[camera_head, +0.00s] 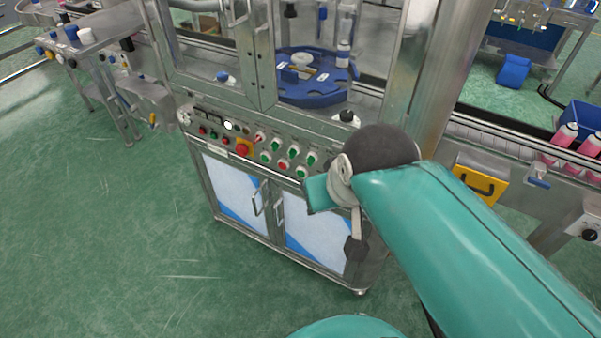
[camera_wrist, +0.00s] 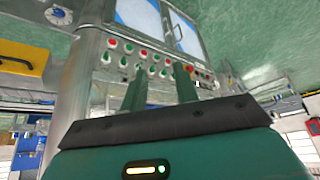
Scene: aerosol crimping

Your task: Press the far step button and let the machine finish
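The crimping machine's control panel (camera_head: 250,143) runs along the front of its cabinet. It carries green and red buttons, including a row at the right (camera_head: 287,152), a red emergency stop (camera_head: 242,149) and small dark displays at the left. I cannot tell which button is the far step button. In the wrist view the button rows (camera_wrist: 144,53) lie beyond my gripper (camera_wrist: 160,70). Its two teal fingers are apart, with nothing seen between them. No contact with a button shows. In the head view my arm hides much of the gripper and the panel's right end.
A blue round turntable (camera_head: 318,92) sits inside the machine's framed enclosure above the panel. Cabinet doors (camera_head: 315,232) with handles are below. A conveyor with pink cans (camera_head: 567,134) and a yellow handled panel (camera_head: 480,186) are to the right. Green floor is clear at the left.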

